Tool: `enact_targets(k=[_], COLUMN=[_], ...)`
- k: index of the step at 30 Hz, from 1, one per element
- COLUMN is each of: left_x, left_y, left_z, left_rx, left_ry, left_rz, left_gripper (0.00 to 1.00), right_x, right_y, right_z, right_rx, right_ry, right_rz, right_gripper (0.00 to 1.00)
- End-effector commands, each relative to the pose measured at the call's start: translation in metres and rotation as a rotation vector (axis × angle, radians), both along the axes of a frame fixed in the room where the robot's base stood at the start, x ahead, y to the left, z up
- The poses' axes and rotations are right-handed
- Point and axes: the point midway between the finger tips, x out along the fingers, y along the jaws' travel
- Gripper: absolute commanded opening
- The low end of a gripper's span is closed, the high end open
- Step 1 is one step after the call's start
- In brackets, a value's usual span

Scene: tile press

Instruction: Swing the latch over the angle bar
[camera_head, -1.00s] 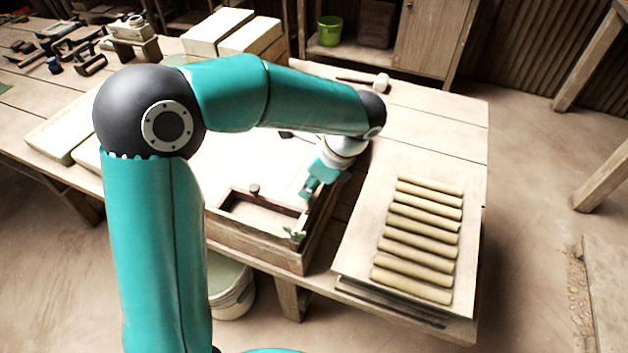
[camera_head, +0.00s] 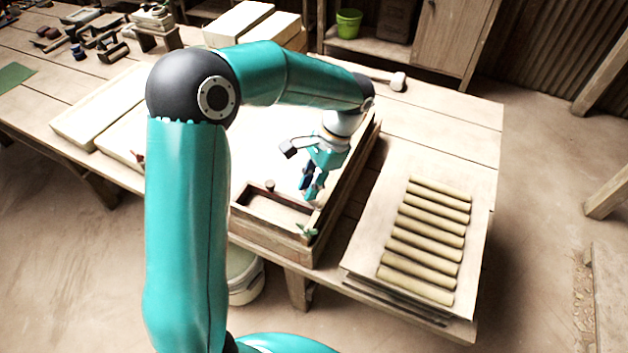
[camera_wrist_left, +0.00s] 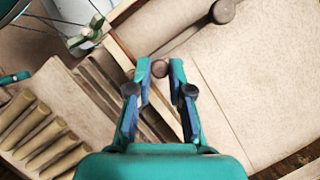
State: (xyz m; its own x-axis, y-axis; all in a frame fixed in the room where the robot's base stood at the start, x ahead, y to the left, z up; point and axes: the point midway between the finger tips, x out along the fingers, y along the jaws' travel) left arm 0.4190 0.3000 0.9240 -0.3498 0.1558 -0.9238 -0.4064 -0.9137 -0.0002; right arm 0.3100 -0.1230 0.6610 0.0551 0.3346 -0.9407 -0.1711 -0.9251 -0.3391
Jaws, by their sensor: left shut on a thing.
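The wooden press frame (camera_head: 272,242) stands on the bench. A dark brown angle bar (camera_head: 288,203) with a round knob (camera_head: 270,185) lies inside its near end; bar and knob also show at the top of the left wrist view (camera_wrist_left: 222,12). The green latch (camera_head: 306,231) sits at the frame's near right corner, at upper left in the wrist view (camera_wrist_left: 88,36). My left gripper (camera_head: 312,196) points down over the frame's right side, behind the latch and apart from it. My right gripper is out of view.
A board with several clay rolls (camera_head: 433,238) lies right of the press. Pale blocks (camera_head: 100,110) lie at left, and tools stand farther back. A white bucket (camera_head: 243,275) is under the bench.

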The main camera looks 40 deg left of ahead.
Motion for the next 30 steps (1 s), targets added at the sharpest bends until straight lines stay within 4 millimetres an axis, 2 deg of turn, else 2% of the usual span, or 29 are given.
enact_targets(k=[6, 12, 30], left_x=[-0.0051, -0.0079, -0.0097], left_y=[0.0010, 0.0007, -0.0003], left_z=[0.0004, 0.0001, -0.0008], left_rx=[-0.001, -0.001, -0.003], left_ry=[-0.001, -0.001, 0.002], left_rz=[0.154, 0.238, 0.278], left_gripper=[0.00, 0.00, 0.00], right_x=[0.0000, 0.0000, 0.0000], right_y=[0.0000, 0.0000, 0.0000], right_z=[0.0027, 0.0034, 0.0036], right_rx=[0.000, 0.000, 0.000], right_ry=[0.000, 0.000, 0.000], right_rz=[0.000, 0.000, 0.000], right_gripper=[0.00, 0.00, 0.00])
